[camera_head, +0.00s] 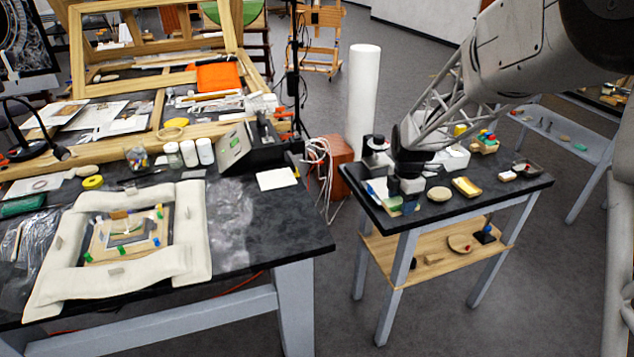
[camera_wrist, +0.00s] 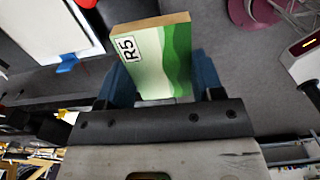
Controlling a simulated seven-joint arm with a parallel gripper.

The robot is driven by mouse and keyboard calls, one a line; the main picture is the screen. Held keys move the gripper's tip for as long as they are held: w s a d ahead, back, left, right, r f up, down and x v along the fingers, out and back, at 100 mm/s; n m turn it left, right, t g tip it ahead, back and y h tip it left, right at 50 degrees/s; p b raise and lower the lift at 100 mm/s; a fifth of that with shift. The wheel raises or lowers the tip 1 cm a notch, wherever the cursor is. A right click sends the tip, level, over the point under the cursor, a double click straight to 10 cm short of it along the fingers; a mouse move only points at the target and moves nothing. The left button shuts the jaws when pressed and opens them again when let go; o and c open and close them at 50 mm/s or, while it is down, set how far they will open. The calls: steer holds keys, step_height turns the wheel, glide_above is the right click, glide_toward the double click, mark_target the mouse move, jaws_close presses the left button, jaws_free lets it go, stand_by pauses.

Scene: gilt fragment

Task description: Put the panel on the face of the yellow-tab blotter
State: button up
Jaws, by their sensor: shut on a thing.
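My gripper (camera_wrist: 163,84) is shut on the panel, a small board (camera_wrist: 174,52) with green wavy bands, a tan edge and an "R5" label. In the head view my gripper (camera_head: 402,186) is low over the left front of the small black-topped table, and the panel (camera_head: 394,204) shows partly below it. A white pad with a blue tab (camera_wrist: 50,28) lies at the upper left of the wrist view. A yellow piece (camera_head: 460,130) shows by a white object (camera_head: 455,159) farther back on this table; I cannot tell whether this is the yellow-tab blotter.
The small table (camera_head: 440,215) also bears a round tan disc (camera_head: 439,194), a gold dish (camera_head: 466,186) and a dark tray (camera_head: 526,167). A lower wooden shelf (camera_head: 415,262) holds small things. The large bench (camera_head: 285,235) at left bears a padded frame (camera_head: 192,225).

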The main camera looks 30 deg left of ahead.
steer(key=s+a, duration=0.2)
steer(key=a, duration=0.8)
steer(key=s+a+f, duration=0.1)
steer(key=s+a, duration=0.1)
steer(key=a, duration=0.9)
steer(key=s+a, duration=0.2)
steer(key=a, duration=0.9)
steer(key=shift+s+a+f, duration=0.25)
steer(key=shift+s+f, duration=0.1)
steer(key=shift+w, duration=0.15)
glide_above(276, 178)
steer(key=shift+f, duration=0.75)
steer(key=shift+f, duration=0.1)
steer(key=shift+f, duration=1.65)
steer(key=shift+f, duration=0.15)
steer(key=o, duration=0.9)
